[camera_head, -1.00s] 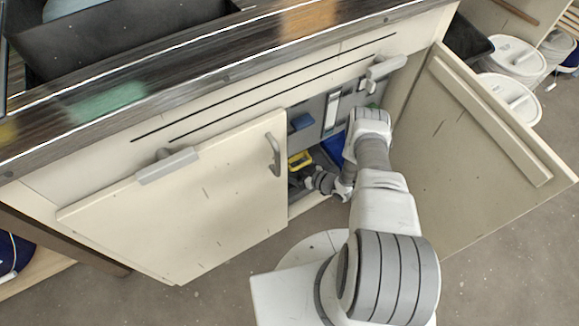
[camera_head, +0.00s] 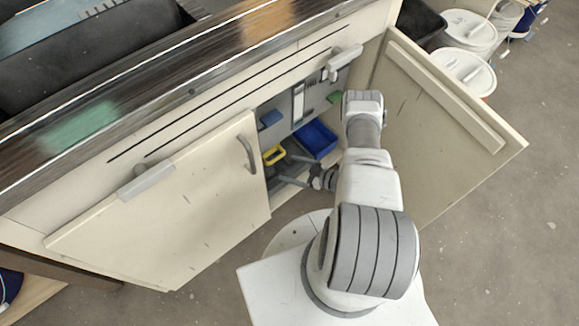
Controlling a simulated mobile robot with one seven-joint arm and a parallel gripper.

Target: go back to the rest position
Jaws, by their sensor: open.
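My gripper (camera_head: 292,170) is at the opening of the cabinet under the counter. Its dark fingers point left and stand apart, with nothing seen between them. A yellow-rimmed item (camera_head: 274,154) lies inside the cabinet, just left of and beyond the fingers. A blue bin (camera_head: 316,138) stands inside, behind the gripper. I cannot tell whether the fingers touch the cabinet floor. My arm reaches from the bottom of the view up to the right side of the opening and hides part of the inside.
The right cabinet door (camera_head: 440,125) stands open beside my arm. The left door (camera_head: 165,205) shows a handle. The dark counter (camera_head: 150,85) runs above. White-lidded buckets (camera_head: 465,70) and a black bin (camera_head: 420,22) stand at the upper right. Bare floor (camera_head: 500,240) lies at right.

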